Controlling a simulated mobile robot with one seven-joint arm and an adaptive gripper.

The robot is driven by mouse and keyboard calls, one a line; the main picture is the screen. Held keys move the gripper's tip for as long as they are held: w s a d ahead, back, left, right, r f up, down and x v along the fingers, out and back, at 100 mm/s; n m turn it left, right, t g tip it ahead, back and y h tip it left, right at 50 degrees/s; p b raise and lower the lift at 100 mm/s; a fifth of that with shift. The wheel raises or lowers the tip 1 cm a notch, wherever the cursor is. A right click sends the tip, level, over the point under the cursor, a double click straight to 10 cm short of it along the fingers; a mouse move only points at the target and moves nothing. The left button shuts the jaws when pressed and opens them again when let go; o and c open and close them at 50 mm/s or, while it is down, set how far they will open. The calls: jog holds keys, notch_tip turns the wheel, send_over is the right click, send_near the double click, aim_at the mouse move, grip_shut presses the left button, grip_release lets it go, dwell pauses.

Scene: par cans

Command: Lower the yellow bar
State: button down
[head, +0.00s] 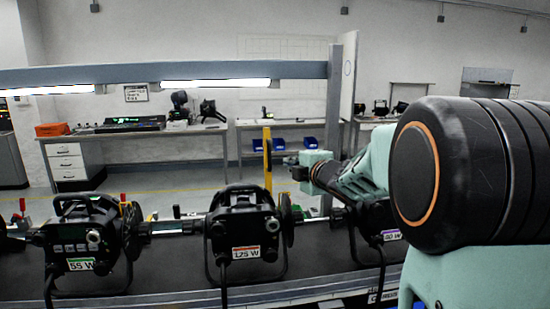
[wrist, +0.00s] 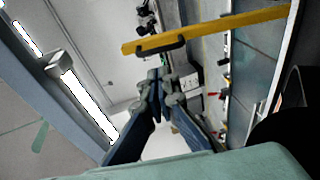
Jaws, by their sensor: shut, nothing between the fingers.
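The yellow bar (head: 267,165) stands upright in the head view, just right of the middle par can. In the wrist view the yellow bar (wrist: 235,24) runs across the top, with a black handle (wrist: 160,47) along it. My gripper (head: 289,161) is close to the right of the bar in the head view, at about the height of its upper half. In the wrist view my gripper (wrist: 157,74) is shut and empty, its fingertips just short of the handle. I cannot tell whether they touch it.
Par cans labelled 55 W (head: 78,240), 125 W (head: 243,230) and 80 W (head: 375,225) stand along a dark bench. A grey frame with a lit overhead beam (head: 300,69) and a post (head: 333,110) surrounds the bench. Back workbenches stand farther off.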

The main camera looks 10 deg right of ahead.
aim_at(270, 156)
jog(key=p+x, duration=0.2)
jog(key=x, duration=1.1)
jog(key=shift+w+r+p, duration=0.1)
jog(key=shift+w+p, duration=0.15)
jog(key=shift+p, duration=0.1)
